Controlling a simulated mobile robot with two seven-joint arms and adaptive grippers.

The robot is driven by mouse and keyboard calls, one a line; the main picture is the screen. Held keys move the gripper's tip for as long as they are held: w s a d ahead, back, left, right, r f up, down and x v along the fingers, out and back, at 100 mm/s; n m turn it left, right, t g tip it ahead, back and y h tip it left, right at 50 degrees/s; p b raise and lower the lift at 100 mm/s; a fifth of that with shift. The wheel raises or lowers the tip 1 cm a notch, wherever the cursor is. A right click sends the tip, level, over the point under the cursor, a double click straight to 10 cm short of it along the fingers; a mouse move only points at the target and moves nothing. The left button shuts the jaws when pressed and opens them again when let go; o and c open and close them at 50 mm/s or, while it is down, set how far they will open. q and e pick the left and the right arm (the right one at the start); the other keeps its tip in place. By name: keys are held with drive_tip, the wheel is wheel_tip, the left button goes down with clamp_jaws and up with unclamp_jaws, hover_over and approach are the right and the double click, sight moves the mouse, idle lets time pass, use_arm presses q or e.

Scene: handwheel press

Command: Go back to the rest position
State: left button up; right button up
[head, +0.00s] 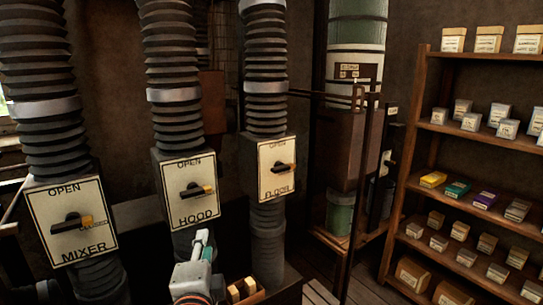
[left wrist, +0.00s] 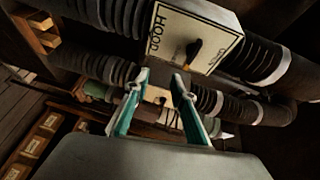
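My left gripper (head: 202,243) is at the bottom centre of the head view, just below the HOOD box (head: 189,188). In the left wrist view its two teal-sided fingers (left wrist: 161,80) stand apart with nothing held between them. The HOOD box also shows in the left wrist view (left wrist: 190,32), above the fingertips, and the gripper appears clear of its black lever (left wrist: 194,48). The MIXER box (head: 70,220) is to the left and the FLOOR box (head: 277,168) to the right. My right gripper is not in view.
Ribbed ducts (head: 174,75) run above and below the boxes. A green and white cylinder (head: 356,35) stands on a brown stand behind. A wooden shelf (head: 425,140) with small boxes is at the right. Some floor (head: 318,292) shows between them.

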use_arm(q)
drive_tip(key=s+a+f+n+g+h, duration=0.1)
drive_tip(key=s+f+n+g+h, duration=0.15)
drive_tip(key=f, duration=1.05)
drive_tip(key=s+f+n+g+h, duration=0.15)
drive_tip(key=s+f, duration=0.25)
drive_tip(key=f, duration=0.9)
drive_tip(key=s+a+f+n+g, duration=0.1)
drive_tip(key=s+a+f+n, duration=0.2)
drive_tip(key=s+f, duration=0.5)
drive_tip(key=s+a+f+n+g, duration=0.1)
drive_tip(key=s+a+f+n, duration=0.2)
drive_tip(key=s+f, duration=0.5)
drive_tip(key=shift+s+a+n, duration=0.25)
drive_tip(key=shift+s+n, duration=0.05)
drive_tip(key=shift+n, duration=0.3)
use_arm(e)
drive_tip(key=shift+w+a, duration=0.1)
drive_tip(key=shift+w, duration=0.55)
